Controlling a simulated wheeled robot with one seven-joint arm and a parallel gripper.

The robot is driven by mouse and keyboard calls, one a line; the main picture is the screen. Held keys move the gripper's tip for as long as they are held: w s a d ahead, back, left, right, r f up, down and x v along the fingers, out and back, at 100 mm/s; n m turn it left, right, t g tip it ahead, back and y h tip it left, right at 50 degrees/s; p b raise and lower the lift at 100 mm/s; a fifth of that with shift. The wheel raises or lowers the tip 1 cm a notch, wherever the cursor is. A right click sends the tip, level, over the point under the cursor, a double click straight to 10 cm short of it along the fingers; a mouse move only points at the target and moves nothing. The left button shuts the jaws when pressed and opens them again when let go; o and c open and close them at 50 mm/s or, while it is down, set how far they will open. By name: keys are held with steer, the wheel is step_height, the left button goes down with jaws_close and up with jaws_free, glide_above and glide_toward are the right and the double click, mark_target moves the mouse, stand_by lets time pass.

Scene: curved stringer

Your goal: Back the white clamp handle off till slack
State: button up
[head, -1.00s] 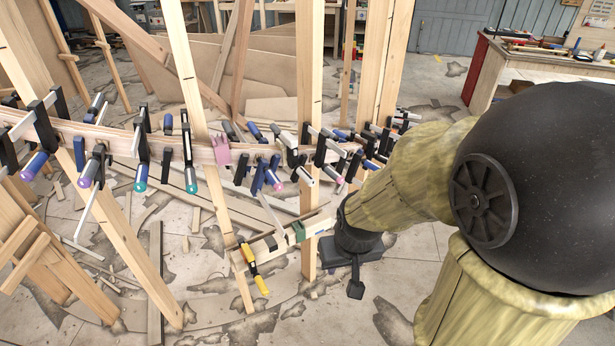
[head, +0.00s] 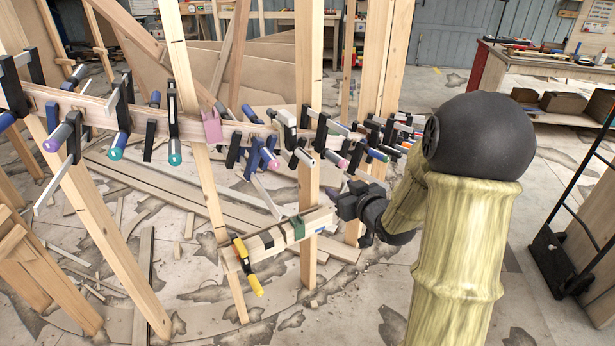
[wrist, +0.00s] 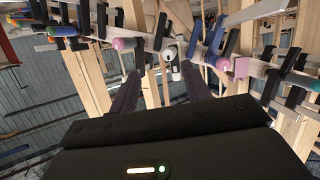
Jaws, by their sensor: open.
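The curved stringer (head: 88,107) crosses the head view, held to upright posts by many clamps. A white clamp handle (head: 306,157) points down and forward near the middle post. In the wrist view a white handle (wrist: 171,52) shows beyond and between the fingertips, small and partly crowded by other clamps. My gripper (wrist: 161,72) is open, its two dark fingers apart with nothing between them. In the head view my gripper (head: 350,203) is right of the middle post, lower than the white handle and apart from it.
A pink clamp pad (head: 211,127), blue clamps (head: 262,157) and purple-ended handles crowd the stringer. A low wooden arm with a yellow-handled clamp (head: 247,266) sits below. The middle post (head: 309,230) stands close by my gripper. A black hand truck (head: 560,250) is at right.

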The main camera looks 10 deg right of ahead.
mark_target(307, 159)
steer(key=t+y+b, duration=0.1)
steer(key=y, duration=0.1)
steer(key=w+f+n+t+y+b, duration=0.1)
steer(key=shift+d+f+t+b, duration=0.1)
steer(key=shift+d+t+b, duration=0.2)
steer(key=shift+b, duration=0.05)
steer(key=p+x, duration=0.3)
steer(key=x, duration=1.4)
steer(key=shift+w+a, duration=0.15)
steer(key=shift+a, duration=0.1)
steer(key=c, duration=1)
